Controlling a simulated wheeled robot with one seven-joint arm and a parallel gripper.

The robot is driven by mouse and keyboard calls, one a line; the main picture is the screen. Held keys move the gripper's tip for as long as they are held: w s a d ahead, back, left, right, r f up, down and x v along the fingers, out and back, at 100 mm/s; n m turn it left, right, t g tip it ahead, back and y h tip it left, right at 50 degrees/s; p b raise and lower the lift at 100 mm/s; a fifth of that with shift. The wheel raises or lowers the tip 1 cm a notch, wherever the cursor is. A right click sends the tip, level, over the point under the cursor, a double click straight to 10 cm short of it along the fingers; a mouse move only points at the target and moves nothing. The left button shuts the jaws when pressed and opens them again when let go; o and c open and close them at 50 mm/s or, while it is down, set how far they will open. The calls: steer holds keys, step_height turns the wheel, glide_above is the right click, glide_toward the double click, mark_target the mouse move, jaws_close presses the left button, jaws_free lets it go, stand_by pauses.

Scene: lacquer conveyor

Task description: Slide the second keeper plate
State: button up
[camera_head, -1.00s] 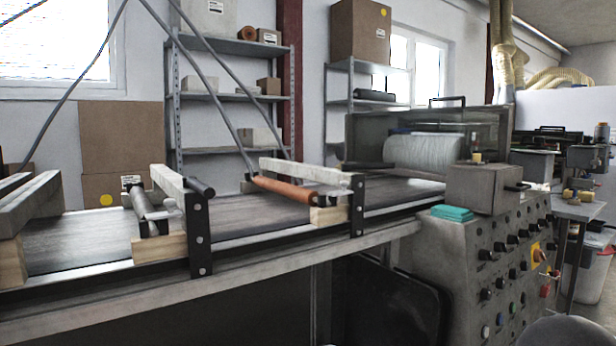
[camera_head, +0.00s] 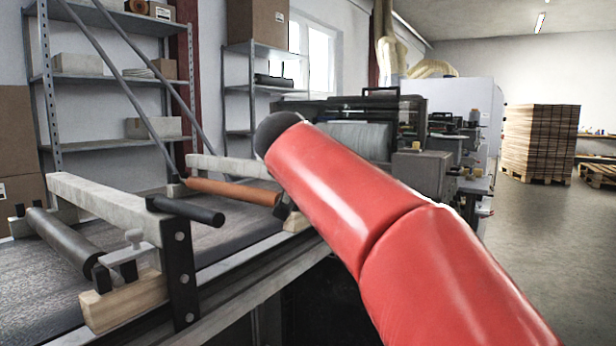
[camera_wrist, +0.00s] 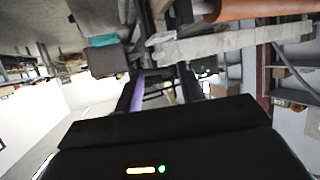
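A black upright plate (camera_head: 180,265) with several bolt heads stands at the end of the nearer pale crossbeam (camera_head: 105,207), on the conveyor's side. Farther along, the second crossbeam (camera_head: 228,167) lies beside an orange roller (camera_head: 235,190); its end plate is mostly hidden by my red arm in the head view. In the wrist view, the orange roller (camera_wrist: 262,8) and pale beam (camera_wrist: 225,44) show at top right, beside a dark upright plate (camera_wrist: 147,18). I cannot tell which part is the second keeper plate. My gripper (camera_wrist: 160,76) is open and empty, with its fingers apart below the beam in the picture.
The conveyor belt (camera_head: 40,290) carries a grey roller (camera_head: 65,243), a black roller (camera_head: 185,210) and a wooden block (camera_head: 125,300). A grey machine box (camera_wrist: 105,60) with a turquoise cloth (camera_wrist: 102,40) is near my gripper.

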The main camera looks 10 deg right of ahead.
steer(key=shift+x, duration=2.1)
jaws_close()
